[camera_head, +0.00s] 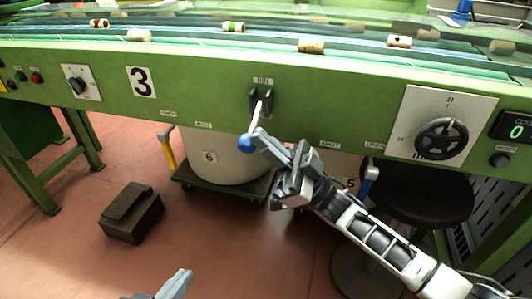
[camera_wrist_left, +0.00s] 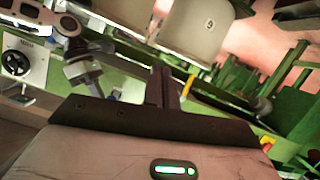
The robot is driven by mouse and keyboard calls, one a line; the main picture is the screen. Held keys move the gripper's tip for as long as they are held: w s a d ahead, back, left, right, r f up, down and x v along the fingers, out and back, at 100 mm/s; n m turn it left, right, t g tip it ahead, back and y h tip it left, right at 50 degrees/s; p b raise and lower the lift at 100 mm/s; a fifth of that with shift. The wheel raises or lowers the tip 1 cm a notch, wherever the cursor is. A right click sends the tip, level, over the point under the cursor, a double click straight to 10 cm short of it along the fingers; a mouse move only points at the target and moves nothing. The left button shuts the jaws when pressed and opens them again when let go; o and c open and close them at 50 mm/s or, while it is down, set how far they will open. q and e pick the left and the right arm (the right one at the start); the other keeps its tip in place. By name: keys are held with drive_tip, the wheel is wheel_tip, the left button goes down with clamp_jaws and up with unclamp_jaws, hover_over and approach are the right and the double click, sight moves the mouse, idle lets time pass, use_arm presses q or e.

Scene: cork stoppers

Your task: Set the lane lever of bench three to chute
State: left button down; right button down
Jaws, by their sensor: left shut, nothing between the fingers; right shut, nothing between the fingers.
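The lane lever (camera_head: 257,116) of the green bench marked 3 (camera_head: 141,82) is a pale rod with a blue knob (camera_head: 246,144). It comes out of a dark slotted bracket and points down and slightly left. My right gripper (camera_head: 262,138) is shut and empty, with its tips right beside the knob. I cannot tell whether they touch. My left gripper (camera_head: 180,282) is low at the bottom edge, well away from the lever. In the left wrist view its fingers (camera_wrist_left: 163,87) are shut with nothing between them.
A yellow handle (camera_head: 166,152) and a blue handle (camera_head: 370,178) hang under the bench. A black handwheel (camera_head: 441,139) is at right and a dark knob (camera_head: 77,85) at left. Corks lie on the belts above. A white bin (camera_head: 215,160), a stool (camera_head: 425,195) and a dark box (camera_head: 131,212) stand below.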

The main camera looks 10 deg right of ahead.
use_arm(q)
drive_tip(key=shift+d+r+t+b, duration=0.15)
drive_tip(key=shift+t+b, duration=0.15)
use_arm(e)
drive_tip(key=shift+w+f+n+g, duration=0.1)
drive_tip(key=shift+f+n+g, duration=0.15)
drive_tip(key=shift+n+g, duration=0.4)
use_arm(q)
drive_tip(key=shift+r, duration=0.1)
use_arm(e)
drive_tip(key=shift+r, duration=0.15)
